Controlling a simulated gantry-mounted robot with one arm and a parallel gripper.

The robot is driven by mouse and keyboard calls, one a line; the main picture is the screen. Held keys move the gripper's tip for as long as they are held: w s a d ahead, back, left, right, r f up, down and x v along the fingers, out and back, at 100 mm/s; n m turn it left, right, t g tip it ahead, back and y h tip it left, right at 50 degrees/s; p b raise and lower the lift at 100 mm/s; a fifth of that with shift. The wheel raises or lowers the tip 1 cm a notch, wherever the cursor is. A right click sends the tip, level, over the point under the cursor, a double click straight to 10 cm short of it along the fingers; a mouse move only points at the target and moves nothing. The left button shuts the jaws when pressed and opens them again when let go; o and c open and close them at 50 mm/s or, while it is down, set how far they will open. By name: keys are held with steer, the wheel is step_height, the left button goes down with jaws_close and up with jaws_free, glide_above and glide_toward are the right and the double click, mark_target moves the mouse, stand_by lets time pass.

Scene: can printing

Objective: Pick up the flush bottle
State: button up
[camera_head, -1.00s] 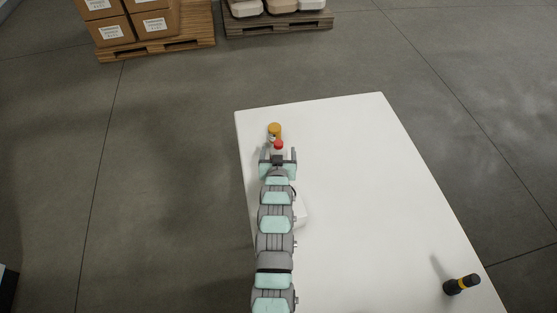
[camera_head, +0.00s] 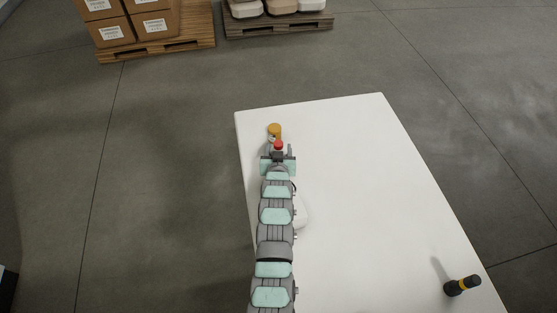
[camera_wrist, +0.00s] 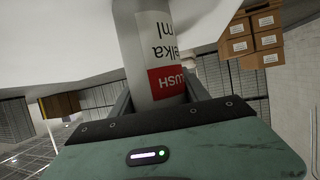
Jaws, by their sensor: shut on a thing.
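A container with an orange-yellow cap (camera_head: 274,129) stands just beyond the bottle. A white object (camera_head: 301,212) lies partly under my arm. A black and yellow object (camera_head: 462,285) is at the table's near right. The middle of the white table (camera_head: 360,170) is clear.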

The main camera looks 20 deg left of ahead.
steer(key=c, duration=0.7)
jaws_close()
steer(key=shift+r, duration=0.1)
